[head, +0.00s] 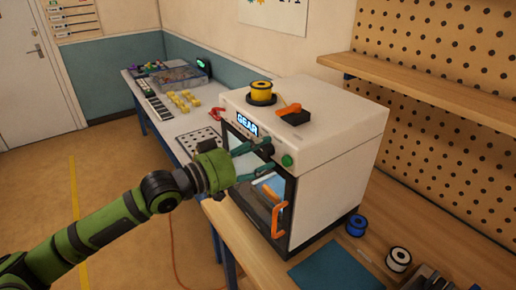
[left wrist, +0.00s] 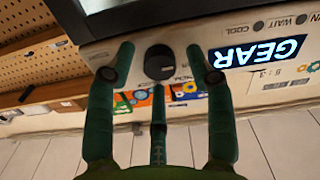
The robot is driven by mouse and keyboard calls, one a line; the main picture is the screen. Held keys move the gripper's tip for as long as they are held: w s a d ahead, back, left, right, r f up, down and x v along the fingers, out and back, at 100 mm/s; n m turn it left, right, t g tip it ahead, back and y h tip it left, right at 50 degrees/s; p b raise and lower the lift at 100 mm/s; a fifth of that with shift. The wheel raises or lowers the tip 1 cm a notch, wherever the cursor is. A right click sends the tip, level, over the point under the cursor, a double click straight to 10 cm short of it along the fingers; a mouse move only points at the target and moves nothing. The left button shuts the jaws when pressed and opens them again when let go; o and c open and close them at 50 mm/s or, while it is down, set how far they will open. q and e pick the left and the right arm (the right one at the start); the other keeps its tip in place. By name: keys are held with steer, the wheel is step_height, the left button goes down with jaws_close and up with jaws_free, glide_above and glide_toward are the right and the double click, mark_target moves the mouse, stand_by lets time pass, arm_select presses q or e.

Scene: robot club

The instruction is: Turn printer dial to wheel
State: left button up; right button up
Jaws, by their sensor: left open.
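The printer (head: 340,160) is a large white box on the bench, with a lit display (head: 247,123) reading "GEAR". In the left wrist view the display (left wrist: 258,52) appears upside down. The round black dial (left wrist: 159,62) is on the printer's front panel beside the display. My left gripper (head: 262,155) is at the front panel, open. In the left wrist view its green fingers stand on either side of the dial, with gaps visible between fingers and dial. Whether they touch it elsewhere I cannot tell. My right gripper is not in view.
A green button (head: 287,160) sits near the fingers. An orange door handle (head: 277,219) sticks out below. A yellow spool (head: 261,92) and an orange-handled tool (head: 289,109) lie on top. Blue (head: 356,225) and white (head: 398,259) spools stand at the right.

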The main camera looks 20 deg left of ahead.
arm_select(q)
steer(key=shift+c, duration=0.8)
jaws_close()
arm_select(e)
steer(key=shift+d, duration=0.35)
arm_select(q)
steer(key=shift+m, duration=0.3)
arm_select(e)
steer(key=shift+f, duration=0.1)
arm_select(q)
steer(key=shift+m, duration=1)
steer(key=m, duration=0.2)
steer(key=shift+m, duration=0.3)
steer(key=m, duration=0.3)
steer(key=shift+r, duration=0.1)
steer(key=shift+m+p, duration=0.4)
steer(key=shift+m, duration=1.3)
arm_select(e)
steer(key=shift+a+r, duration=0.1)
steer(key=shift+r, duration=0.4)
